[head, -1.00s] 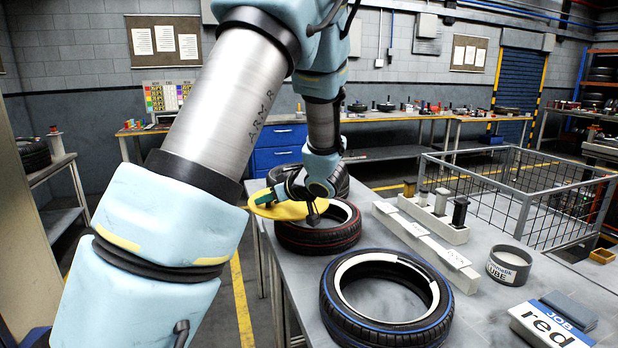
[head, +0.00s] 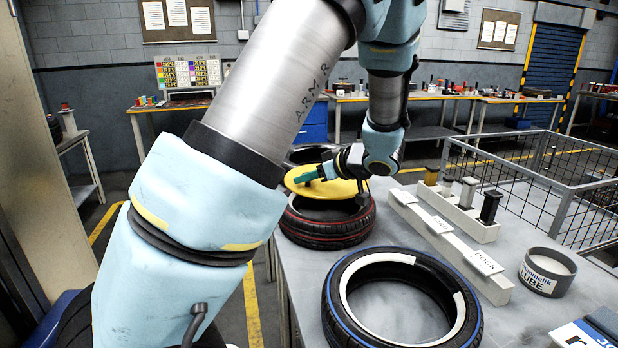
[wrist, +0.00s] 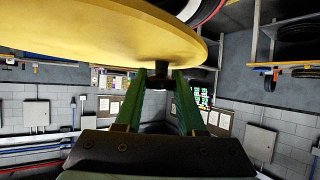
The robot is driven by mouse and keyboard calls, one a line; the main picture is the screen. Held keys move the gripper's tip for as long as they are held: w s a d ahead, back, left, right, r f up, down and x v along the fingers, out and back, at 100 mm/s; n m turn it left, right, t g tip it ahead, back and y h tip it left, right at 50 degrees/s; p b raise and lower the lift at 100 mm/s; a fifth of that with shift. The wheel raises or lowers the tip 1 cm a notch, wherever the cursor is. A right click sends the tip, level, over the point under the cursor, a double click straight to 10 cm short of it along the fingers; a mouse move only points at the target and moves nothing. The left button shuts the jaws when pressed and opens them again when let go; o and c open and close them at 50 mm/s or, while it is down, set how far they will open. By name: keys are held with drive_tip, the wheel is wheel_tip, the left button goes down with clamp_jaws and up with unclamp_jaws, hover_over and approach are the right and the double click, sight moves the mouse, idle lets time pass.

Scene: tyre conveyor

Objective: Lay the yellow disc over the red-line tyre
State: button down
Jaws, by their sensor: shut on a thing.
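My gripper (wrist: 160,80) is shut on a dark stem of the yellow disc (head: 318,184). In the wrist view the disc (wrist: 90,32) fills the upper left, close to the green fingers. In the head view the disc covers the far part of the red-line tyre (head: 328,238), which lies flat on the table. Its near rim and red lines show below the disc. The disc appears to be above the tyre; whether it touches is unclear. A strip of tyre (wrist: 208,10) with a red line shows at the top of the wrist view.
A blue-line tyre (head: 345,320) lies nearer on the table. Another tyre (head: 305,154) is behind the disc. To the right are a white labelled bar (head: 440,240), a rack of stamps (head: 465,218), a lube tin (head: 546,272) and a wire basket (head: 560,190).

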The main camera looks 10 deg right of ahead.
sight(310, 194)
wheel_tip(310, 194, down, 3)
drive_tip(key=shift+r+b, duration=0.2)
drive_tip(key=shift+b, duration=1.05)
drive_tip(key=shift+f+b, duration=0.45)
drive_tip(key=shift+f, duration=0.75)
drive_tip(key=shift+s+p, duration=0.1)
drive_tip(key=shift+p, duration=0.4)
drive_tip(key=shift+c, duration=2.2)
unclamp_jaws()
drive_tip(key=shift+d, duration=0.1)
drive_tip(key=shift+r, duration=0.1)
drive_tip(key=shift+r+p, duration=3.45)
drive_tip(key=shift+p, duration=0.6)
